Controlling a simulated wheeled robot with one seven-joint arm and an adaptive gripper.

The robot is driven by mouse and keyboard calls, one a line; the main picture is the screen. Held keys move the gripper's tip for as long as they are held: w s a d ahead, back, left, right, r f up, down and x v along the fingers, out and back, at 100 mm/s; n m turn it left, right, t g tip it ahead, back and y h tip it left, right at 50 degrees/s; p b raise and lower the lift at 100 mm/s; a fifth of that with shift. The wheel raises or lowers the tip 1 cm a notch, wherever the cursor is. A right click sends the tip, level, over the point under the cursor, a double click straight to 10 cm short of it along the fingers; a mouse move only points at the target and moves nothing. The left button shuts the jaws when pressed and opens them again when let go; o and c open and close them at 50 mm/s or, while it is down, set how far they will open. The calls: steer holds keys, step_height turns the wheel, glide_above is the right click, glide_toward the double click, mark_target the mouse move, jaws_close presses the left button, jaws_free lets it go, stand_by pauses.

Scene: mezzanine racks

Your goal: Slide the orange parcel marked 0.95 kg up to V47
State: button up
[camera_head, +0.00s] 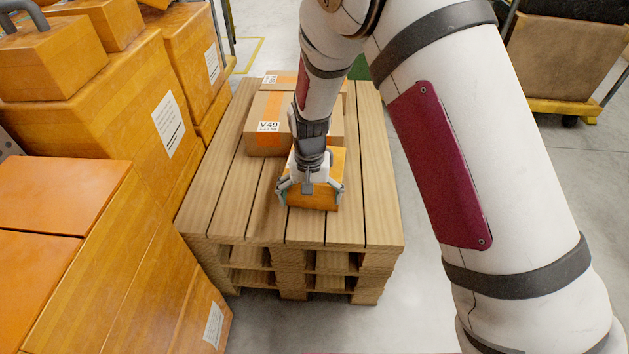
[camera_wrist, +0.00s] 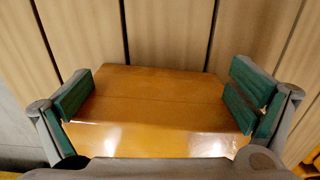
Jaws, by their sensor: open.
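An orange parcel (camera_head: 332,168) lies on the wooden pallet stack (camera_head: 225,200), near its front edge. It also shows in the wrist view (camera_wrist: 155,105). No weight mark can be read on it. My gripper (camera_head: 311,188) is over the parcel, pointing down. Its open fingers (camera_wrist: 162,95) stand on either side of the parcel, the left one close to or touching its edge; contact is unclear. A tan box labelled V49 (camera_head: 262,141) stands just behind and left of the parcel. No V47 label can be read in either view.
Another tan box (camera_head: 282,79) is at the pallet's back. Large orange boxes (camera_head: 95,105) are piled along the left side, close to the pallet. A loaded cart (camera_head: 560,60) stands at the back right. The pallet top is bare at its right and front left.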

steer(key=shift+w, duration=0.75)
steer(key=shift+w+d, duration=0.1)
steer(key=shift+w, duration=1.25)
stand_by(0.7)
steer(key=shift+s+p, duration=0.3)
steer(key=shift+s, duration=1.3)
step_height(320, 180, up, 13)
steer(key=p, duration=0.9)
